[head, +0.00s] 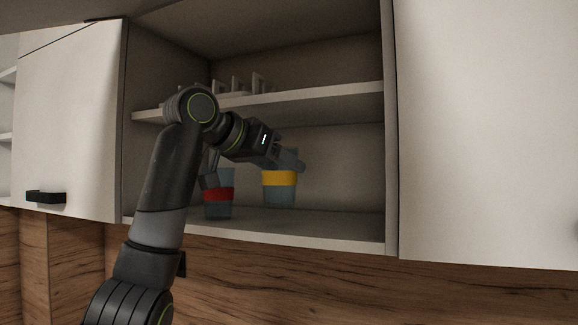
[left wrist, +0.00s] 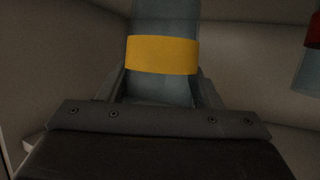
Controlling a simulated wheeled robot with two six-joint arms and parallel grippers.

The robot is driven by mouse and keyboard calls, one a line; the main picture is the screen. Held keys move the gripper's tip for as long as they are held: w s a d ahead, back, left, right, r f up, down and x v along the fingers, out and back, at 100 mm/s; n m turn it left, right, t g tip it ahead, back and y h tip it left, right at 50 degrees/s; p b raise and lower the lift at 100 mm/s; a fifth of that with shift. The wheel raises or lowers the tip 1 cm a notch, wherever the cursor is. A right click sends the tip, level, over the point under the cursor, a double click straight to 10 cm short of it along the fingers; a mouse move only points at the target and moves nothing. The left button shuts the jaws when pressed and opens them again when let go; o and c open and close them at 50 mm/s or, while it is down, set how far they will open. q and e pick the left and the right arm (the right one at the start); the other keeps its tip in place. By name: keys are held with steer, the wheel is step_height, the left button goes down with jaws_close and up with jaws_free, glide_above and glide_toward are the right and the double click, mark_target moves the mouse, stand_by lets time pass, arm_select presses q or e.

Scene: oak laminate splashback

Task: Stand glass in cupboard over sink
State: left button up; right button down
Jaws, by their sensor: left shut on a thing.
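A blue-grey glass with a yellow band (head: 280,179) is upright inside the open cupboard (head: 350,228), in the lower compartment. My left gripper (head: 288,161) is shut on this glass near its upper part, reaching in from the left. The glass's base is at or just above the cupboard floor; I cannot tell if it touches. In the left wrist view the yellow-banded glass (left wrist: 162,56) sits between the fingers (left wrist: 160,92). My right gripper is not in view.
A glass with a red band (head: 218,196) stands left of the held one, partly behind my arm; it also shows in the left wrist view (left wrist: 312,62). A shelf (head: 330,98) above holds several pale upright items (head: 240,86). The cupboard floor right of the held glass is clear.

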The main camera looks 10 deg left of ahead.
mark_target(289, 181)
arm_select(q)
steer(key=shift+w+d+r, duration=0.15)
steer(key=shift+w+d, duration=0.3)
steer(key=shift+w+d+r+p, duration=0.1)
steer(key=shift+w+d+p, duration=0.15)
steer(key=shift+p, duration=0.25)
steer(key=shift+w+d+f, duration=0.15)
steer(key=shift+w+f, duration=0.1)
step_height(289, 181, down, 2)
steer(key=shift+f+p, duration=0.1)
steer(key=shift+p, duration=0.6)
steer(key=shift+w+f, duration=0.1)
steer(key=shift+f, duration=0.4)
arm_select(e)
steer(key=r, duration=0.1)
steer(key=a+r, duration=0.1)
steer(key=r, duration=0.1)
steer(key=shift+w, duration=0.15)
